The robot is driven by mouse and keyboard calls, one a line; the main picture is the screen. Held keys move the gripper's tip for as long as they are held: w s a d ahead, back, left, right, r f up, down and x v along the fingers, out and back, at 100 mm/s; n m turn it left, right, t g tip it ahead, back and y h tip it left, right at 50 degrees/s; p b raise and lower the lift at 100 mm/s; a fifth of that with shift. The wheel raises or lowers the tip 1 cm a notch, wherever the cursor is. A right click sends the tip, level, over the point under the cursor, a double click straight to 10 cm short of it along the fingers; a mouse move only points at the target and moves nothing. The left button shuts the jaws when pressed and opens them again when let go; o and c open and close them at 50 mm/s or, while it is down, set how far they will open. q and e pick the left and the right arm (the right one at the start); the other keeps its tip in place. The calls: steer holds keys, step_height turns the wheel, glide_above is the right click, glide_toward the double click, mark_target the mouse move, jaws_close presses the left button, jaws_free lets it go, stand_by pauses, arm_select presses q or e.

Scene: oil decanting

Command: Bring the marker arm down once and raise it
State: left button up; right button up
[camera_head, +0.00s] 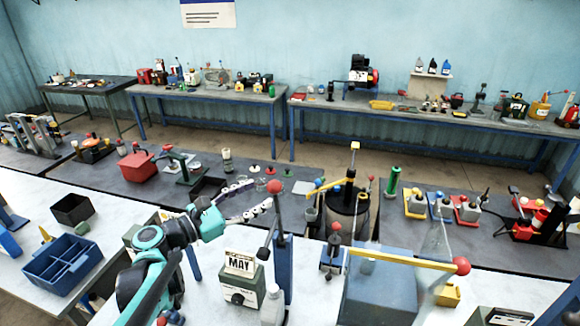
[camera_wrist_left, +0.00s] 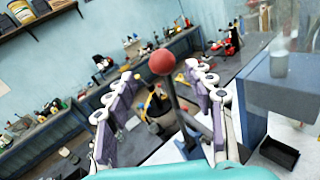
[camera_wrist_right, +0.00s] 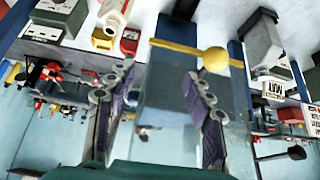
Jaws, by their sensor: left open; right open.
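A dark lever with a red ball knob (camera_head: 274,187) stands on a blue post (camera_head: 283,262) beside a pale box reading MAY (camera_head: 240,263). I take this lever as the marker arm, though no label shows. My left gripper (camera_head: 260,203) is open and close to the knob. In the left wrist view, the red knob (camera_wrist_left: 163,62) shows between the open fingers, with no clear contact. My right gripper (camera_wrist_right: 165,85) is open and empty in its wrist view. A yellow bar with a round yellow knob (camera_wrist_right: 214,60) shows beyond its fingers.
A yellow bar with a red knob (camera_head: 461,265) lies across the top of a blue-grey box (camera_head: 380,295), right of the post. A blue divided tray (camera_head: 62,262) sits at the left. Several small tools stand on the dark bench (camera_head: 120,180) behind.

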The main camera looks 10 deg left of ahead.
mark_target(268, 190)
arm_select(q)
steer(key=shift+w+d+r, duration=0.1)
steer(key=shift+w+d, duration=0.45)
steer(key=shift+d, duration=0.3)
steer(key=x, duration=0.5)
steer(key=shift+w+a+p, duration=0.15)
steer(key=shift+a+p, duration=0.05)
steer(key=shift+p, duration=0.1)
steer(key=shift+s+a, duration=0.1)
steer(key=shift+s, duration=0.15)
steer(key=shift+c, duration=0.4)
jaws_close()
